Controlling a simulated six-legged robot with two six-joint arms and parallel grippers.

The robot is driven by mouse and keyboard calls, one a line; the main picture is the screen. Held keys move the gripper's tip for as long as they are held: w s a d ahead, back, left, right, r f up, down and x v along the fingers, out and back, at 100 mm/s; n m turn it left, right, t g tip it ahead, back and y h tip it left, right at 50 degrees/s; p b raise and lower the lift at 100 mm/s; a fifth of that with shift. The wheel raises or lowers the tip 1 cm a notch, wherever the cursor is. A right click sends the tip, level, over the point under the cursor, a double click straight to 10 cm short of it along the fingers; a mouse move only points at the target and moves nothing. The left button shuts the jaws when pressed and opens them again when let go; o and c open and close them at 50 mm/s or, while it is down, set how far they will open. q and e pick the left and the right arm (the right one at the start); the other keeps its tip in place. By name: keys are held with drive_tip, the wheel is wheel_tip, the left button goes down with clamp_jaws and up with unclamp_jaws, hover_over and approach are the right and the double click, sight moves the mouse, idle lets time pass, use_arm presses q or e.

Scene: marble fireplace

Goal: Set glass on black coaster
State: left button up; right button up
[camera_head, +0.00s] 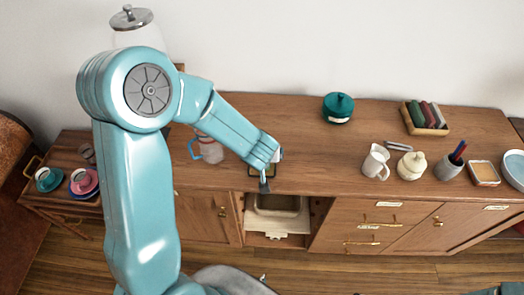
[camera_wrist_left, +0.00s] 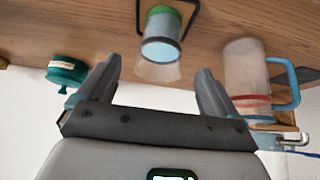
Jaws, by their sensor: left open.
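A clear glass (camera_wrist_left: 160,50) with a blue band and a green end shows in the left wrist view, between and beyond the fingertips. Its green end lies within the outline of a black-edged coaster (camera_wrist_left: 194,22) on the wooden top; I cannot tell if it rests flat there. My left gripper (camera_wrist_left: 157,76) is open, with a gap to the glass on both sides. In the head view the left gripper (camera_head: 266,178) is over the cabinet's front edge and hides most of the glass and coaster.
A clear jug with blue handle (camera_head: 209,151) stands left of the gripper. A teal pot (camera_head: 338,107), white pitcher (camera_head: 376,162), cream jar (camera_head: 411,166) and pen cup (camera_head: 447,167) stand right. Cups (camera_head: 84,181) sit far left. Clear wood lies around the teal pot.

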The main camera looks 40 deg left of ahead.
use_arm(q)
drive_tip(key=p+v, duration=0.2)
drive_tip(key=v, duration=0.4)
drive_tip(key=s+d+f+m+g+h+b, duration=0.1)
drive_tip(key=s+d+f+h, duration=0.1)
drive_tip(key=s+d+f, duration=0.3)
drive_tip(key=s+d+f+m+g+h+b, duration=0.1)
drive_tip(key=s+d+f, duration=0.4)
drive_tip(key=f, duration=0.5)
drive_tip(key=s+d+f+m+g+h+b, duration=0.1)
drive_tip(key=s+d+f+m+g+h, duration=0.1)
drive_tip(key=f, duration=0.6)
drive_tip(key=s+d+g+h, duration=0.1)
drive_tip(key=s+d+h, duration=0.1)
drive_tip(key=d, duration=0.1)
drive_tip(key=shift+s+d+f+h, duration=0.15)
drive_tip(key=shift+s+f+h, duration=0.15)
drive_tip(key=shift+s, duration=0.1)
drive_tip(key=shift+s+r, duration=0.1)
drive_tip(key=shift+s, duration=0.1)
drive_tip(key=shift+w, duration=0.1)
